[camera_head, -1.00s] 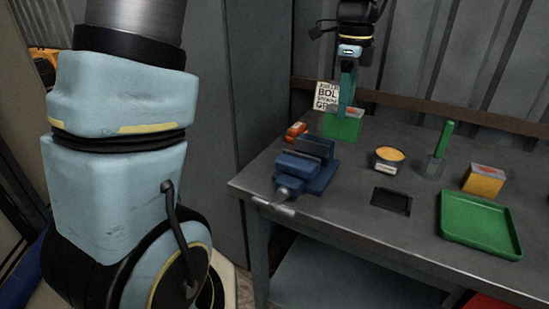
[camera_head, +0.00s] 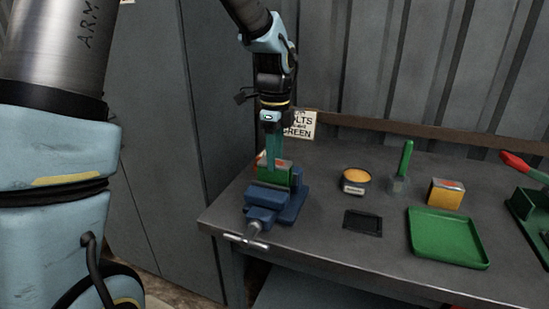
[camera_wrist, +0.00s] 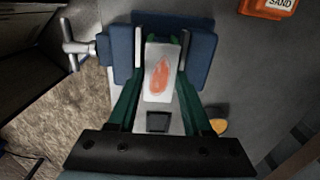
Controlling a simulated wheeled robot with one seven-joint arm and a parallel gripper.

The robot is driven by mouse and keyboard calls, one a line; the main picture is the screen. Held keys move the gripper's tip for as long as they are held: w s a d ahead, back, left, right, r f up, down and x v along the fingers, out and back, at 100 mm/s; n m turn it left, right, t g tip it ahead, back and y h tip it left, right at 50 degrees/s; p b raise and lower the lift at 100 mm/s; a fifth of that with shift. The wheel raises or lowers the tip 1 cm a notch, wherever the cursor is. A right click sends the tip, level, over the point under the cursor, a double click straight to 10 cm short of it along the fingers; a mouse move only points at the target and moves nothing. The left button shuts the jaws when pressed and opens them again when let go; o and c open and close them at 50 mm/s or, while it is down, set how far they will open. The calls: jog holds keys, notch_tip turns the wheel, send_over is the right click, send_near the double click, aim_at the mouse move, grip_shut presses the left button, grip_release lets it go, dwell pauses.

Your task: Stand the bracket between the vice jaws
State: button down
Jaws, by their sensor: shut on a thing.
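The bracket (camera_head: 280,177) is green with a grey top that carries a red-orange mark. In the wrist view its pale top (camera_wrist: 160,72) shows between the green fingers. My gripper (camera_head: 271,160) is shut on it and points down. The blue vice (camera_head: 265,205) stands at the table's left end, its handle toward the front edge. In the wrist view the bracket lies between the two pale jaw strips of the vice (camera_wrist: 202,62), with the fingers alongside. The bracket's lower end is hidden, so I cannot tell whether it touches the vice bed.
An orange sand box (camera_wrist: 268,5) is close beside the vice. To the right stand a round tin (camera_head: 355,182), a green-handled tool (camera_head: 405,160), a yellow box (camera_head: 446,193), a dark pad (camera_head: 363,223) and a green tray (camera_head: 447,257). A sign (camera_head: 302,126) is behind.

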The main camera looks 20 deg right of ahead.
jog(key=shift+f, duration=0.55)
jog(key=shift+f, duration=0.15)
jog(key=shift+c, duration=1.6)
grip_release()
